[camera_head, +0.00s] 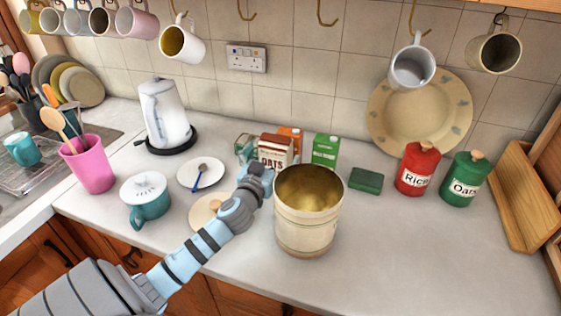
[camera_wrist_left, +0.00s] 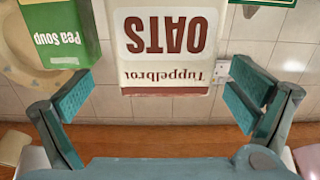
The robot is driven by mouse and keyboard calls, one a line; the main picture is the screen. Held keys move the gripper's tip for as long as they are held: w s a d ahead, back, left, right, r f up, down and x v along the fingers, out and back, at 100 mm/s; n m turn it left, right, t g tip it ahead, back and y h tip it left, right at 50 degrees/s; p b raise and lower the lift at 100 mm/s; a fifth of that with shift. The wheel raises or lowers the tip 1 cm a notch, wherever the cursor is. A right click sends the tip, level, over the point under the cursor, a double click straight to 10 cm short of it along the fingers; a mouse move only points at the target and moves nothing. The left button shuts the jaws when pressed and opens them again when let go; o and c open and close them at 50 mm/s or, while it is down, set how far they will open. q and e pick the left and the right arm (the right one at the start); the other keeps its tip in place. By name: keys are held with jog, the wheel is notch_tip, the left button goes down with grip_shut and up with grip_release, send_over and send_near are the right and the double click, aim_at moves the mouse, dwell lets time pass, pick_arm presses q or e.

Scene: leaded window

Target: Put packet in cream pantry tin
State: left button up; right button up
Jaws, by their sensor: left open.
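The cream-and-red OATS packet (camera_head: 277,150) stands upright on the counter behind my left gripper (camera_head: 258,174). In the left wrist view the packet (camera_wrist_left: 168,45) appears upside down, centred ahead of the left gripper (camera_wrist_left: 162,88). Its two teal finger pads are spread wide, with clear gaps on both sides of the packet and nothing held. The large cream pantry tin (camera_head: 307,232) stands upright and open to the right of the gripper; the visible gold interior looks empty. My left arm hides part of the counter. The right gripper does not show.
A green carton (camera_head: 325,150) and an orange carton (camera_head: 291,136) stand beside the packet; the Pea Soup carton (camera_wrist_left: 62,35) is close. A pale round disc (camera_head: 205,213) lies partly under my arm. A plate (camera_head: 201,175) holds a spoon.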

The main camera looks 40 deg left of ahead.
pick_arm(q)
jog(key=x, duration=0.4)
jog(key=shift+w+a+f, duration=0.1)
jog(key=shift+a+f, duration=0.05)
jog(key=shift+f, duration=0.05)
jog(key=shift+r, duration=0.1)
jog(key=c, duration=1.9)
